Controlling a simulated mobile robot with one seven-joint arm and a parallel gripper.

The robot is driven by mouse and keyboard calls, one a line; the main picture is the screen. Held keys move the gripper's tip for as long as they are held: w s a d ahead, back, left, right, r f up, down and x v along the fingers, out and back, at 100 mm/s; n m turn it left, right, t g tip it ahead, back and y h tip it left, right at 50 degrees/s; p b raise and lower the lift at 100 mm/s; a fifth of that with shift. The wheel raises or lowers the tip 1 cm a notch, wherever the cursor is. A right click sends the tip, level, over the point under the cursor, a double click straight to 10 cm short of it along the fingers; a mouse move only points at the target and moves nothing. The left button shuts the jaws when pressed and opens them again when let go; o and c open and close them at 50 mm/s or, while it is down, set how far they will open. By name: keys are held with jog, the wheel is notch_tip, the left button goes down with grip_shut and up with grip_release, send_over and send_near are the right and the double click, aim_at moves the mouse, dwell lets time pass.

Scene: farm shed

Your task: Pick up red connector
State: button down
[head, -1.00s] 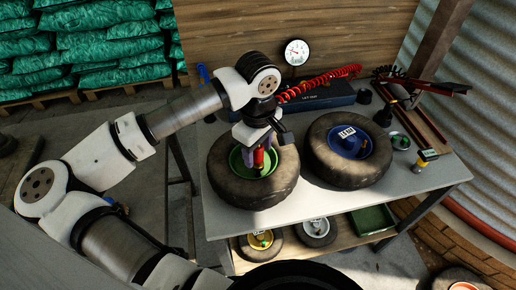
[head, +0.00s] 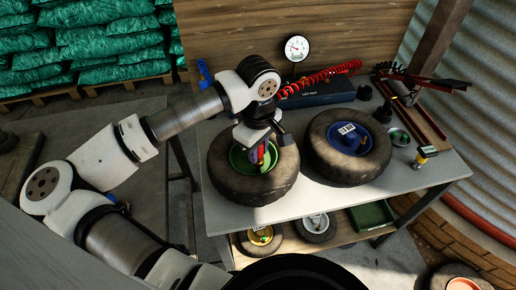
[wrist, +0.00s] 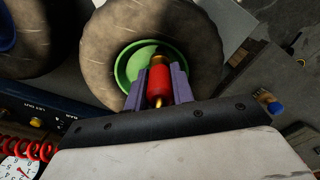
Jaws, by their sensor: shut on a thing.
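The red connector (wrist: 159,82), a red cylinder with brass-coloured ends, sits between the two purple fingers of my gripper (wrist: 158,88) in the wrist view. The fingers are shut on its sides. Behind it is the green hub (wrist: 128,67) of a worn tyre (wrist: 200,55). In the head view my gripper (head: 260,154) is over the green hub of the left tyre (head: 235,190), and only a little of the red connector shows there. I cannot tell whether the connector touches the hub.
A second tyre with a blue hub (head: 322,153) lies close on the right. A dark blue box (head: 330,93), red coiled hose (head: 325,79) and pressure gauge (head: 297,48) stand behind. The bench front (head: 310,200) is clear.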

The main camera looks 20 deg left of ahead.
jog(key=shift+r, duration=0.15)
notch_tip(320, 180, up, 20)
jog(key=b, duration=0.3)
jog(key=shift+b, duration=0.3)
jog(key=shift+w, duration=0.15)
